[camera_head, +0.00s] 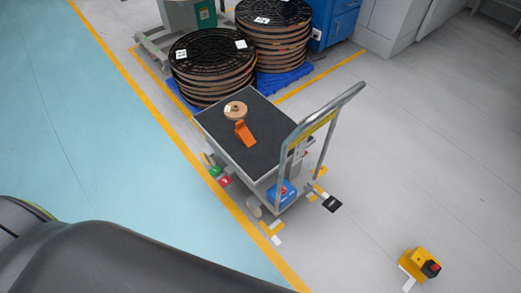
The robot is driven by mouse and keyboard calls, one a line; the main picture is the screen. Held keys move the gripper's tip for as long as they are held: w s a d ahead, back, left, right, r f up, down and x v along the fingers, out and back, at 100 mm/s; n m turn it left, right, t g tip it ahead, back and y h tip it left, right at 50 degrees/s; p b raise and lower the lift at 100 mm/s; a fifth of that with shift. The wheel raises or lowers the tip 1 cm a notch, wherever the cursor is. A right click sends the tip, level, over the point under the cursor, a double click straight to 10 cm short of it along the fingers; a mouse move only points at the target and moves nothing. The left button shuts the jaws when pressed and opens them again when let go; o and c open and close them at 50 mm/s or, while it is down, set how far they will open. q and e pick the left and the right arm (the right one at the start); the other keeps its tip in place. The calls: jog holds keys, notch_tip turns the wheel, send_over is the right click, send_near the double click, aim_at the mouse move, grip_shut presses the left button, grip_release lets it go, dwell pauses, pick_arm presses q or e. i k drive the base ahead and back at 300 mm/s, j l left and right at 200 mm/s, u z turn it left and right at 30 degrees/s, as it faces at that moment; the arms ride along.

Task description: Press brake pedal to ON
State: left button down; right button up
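A platform cart (262,128) with a dark deck and a grey push handle (330,109) stands in the middle of the view. Low at its left side are a small green part (215,171) and a red part (225,181), both with white marks. A blue part (282,192) with a red spot sits low under the handle end. Which of these is the brake pedal, and its setting, I cannot tell at this size. Neither of my grippers is in view.
A small spool (235,110) and an orange object (244,134) lie on the deck. Stacked black reels (211,60) on blue pallets stand behind. A yellow box (415,260) with a red-and-black top sits front right. Grey floor right of the cart is mostly clear.

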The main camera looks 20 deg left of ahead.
aim_at(223, 178)
jog(key=u, duration=1.1)
